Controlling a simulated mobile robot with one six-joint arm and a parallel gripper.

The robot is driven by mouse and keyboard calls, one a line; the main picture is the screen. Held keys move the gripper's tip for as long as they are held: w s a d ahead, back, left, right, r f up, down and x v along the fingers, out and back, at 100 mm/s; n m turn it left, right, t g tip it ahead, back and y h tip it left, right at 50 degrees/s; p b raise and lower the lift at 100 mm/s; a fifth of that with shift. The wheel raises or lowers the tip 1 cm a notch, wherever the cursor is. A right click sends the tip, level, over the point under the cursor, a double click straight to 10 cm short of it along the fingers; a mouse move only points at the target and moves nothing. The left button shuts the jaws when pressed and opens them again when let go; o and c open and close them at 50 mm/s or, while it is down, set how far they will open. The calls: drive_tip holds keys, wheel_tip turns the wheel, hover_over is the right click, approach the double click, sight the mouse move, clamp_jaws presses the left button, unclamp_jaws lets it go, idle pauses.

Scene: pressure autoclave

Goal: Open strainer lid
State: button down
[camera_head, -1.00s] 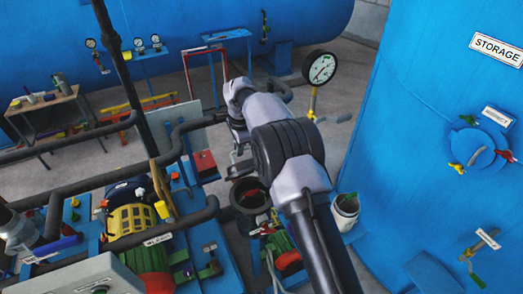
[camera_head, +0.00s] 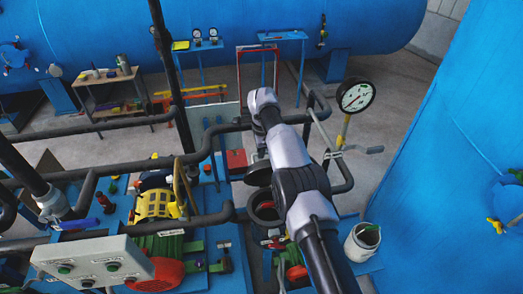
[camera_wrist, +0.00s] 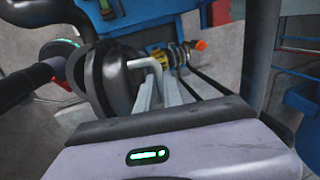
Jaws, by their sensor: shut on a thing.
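The strainer (camera_head: 265,212) is a dark, round, open-mouthed body left of my arm in the head view. Its dark lid (camera_head: 258,173) stands tilted up off the mouth, on the far side. In the wrist view the lid (camera_wrist: 115,78) is a thick dark disc seen partly edge-on, with a light grey bent handle (camera_wrist: 147,64). My gripper (camera_wrist: 158,80) is shut on this handle, its two grey fingers along it. The fingers are hidden behind my arm in the head view.
A dark pipe (camera_head: 105,235) and a yellow-and-green pump (camera_head: 153,205) lie left of the strainer. A white bucket (camera_head: 362,242) is at the lower right, near the big blue tank (camera_head: 455,160).

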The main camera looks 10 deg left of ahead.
drive_tip(key=shift+w+r, duration=0.15)
drive_tip(key=shift+r, duration=0.05)
drive_tip(key=c, duration=1.5)
unclamp_jaws()
drive_tip(key=shift+d, duration=0.2)
drive_tip(key=shift+a+f, duration=0.1)
drive_tip(key=s+r, duration=0.1)
drive_tip(key=r, duration=0.4)
drive_tip(key=s+d+r+b, duration=0.1)
drive_tip(key=r, duration=0.5)
drive_tip(key=s+r, duration=0.1)
drive_tip(key=r, duration=0.5)
drive_tip(key=shift+s+d+r, duration=0.1)
drive_tip(key=shift+s+d, duration=0.1)
